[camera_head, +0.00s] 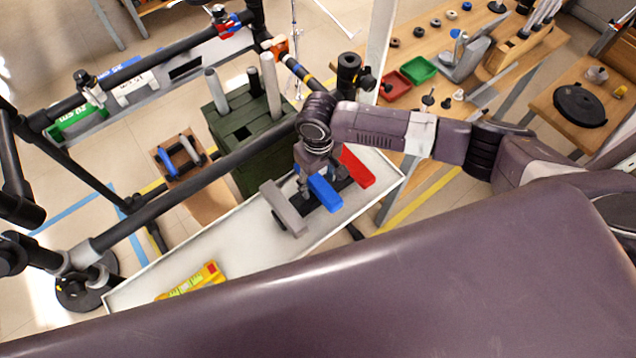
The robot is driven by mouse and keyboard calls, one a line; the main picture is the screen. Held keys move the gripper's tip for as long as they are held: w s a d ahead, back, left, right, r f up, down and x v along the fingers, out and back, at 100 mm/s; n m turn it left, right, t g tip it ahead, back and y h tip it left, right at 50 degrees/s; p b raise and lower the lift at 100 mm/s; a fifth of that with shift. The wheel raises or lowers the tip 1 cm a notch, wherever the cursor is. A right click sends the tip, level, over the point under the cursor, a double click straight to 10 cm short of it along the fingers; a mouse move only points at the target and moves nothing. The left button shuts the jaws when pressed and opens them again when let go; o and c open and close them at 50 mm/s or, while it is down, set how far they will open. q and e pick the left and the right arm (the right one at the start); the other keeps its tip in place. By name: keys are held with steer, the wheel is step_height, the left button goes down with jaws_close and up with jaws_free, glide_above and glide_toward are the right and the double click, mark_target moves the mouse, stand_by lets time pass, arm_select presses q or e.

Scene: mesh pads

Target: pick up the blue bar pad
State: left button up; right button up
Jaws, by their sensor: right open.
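The blue bar pad (325,193) lies on a dark holder on a long white surface (240,252), between a red bar pad (357,166) and a grey bar pad (283,208). My right gripper (312,183) points down over the holder, at the back end of the blue pad. It is open. Its wrist and fingers hide part of the holder and of the blue pad's far end. I cannot tell whether a finger touches the pad. My left gripper is not in view.
A yellow level-like tool (192,281) lies at the near left of the white surface. A dark green crate (243,135) stands behind. Black pipes cross the left side. A wooden table (437,110) with red and green trays stands at the back right.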

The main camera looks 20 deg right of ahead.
steer(key=shift+f, duration=0.2)
stand_by(0.5)
steer(key=shift+p, duration=0.3)
jaws_close()
